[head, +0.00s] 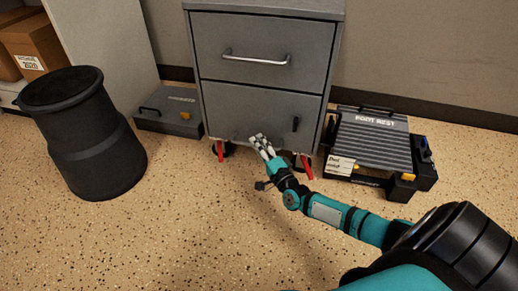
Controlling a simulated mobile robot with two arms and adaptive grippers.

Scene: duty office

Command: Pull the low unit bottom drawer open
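The low unit (262,60) is a grey cabinet on casters at the upper middle. Its bottom drawer (245,105) looks flush with the front. A small dark upright piece (296,124) shows at the lower right of that drawer front; I cannot tell if it is a handle. The upper drawer (225,35) has a silver bar handle (256,59). My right gripper (260,139) is at the drawer's lower edge, its pale fingertips close together. I cannot tell whether it touches or grips anything. My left gripper is out of view.
A black bin (85,135) stands at the left. A grey box (170,110) lies left of the unit, and a ribbed foot rest (372,145) lies right of it. Red caster parts (307,167) show under the unit. The speckled floor in front is clear.

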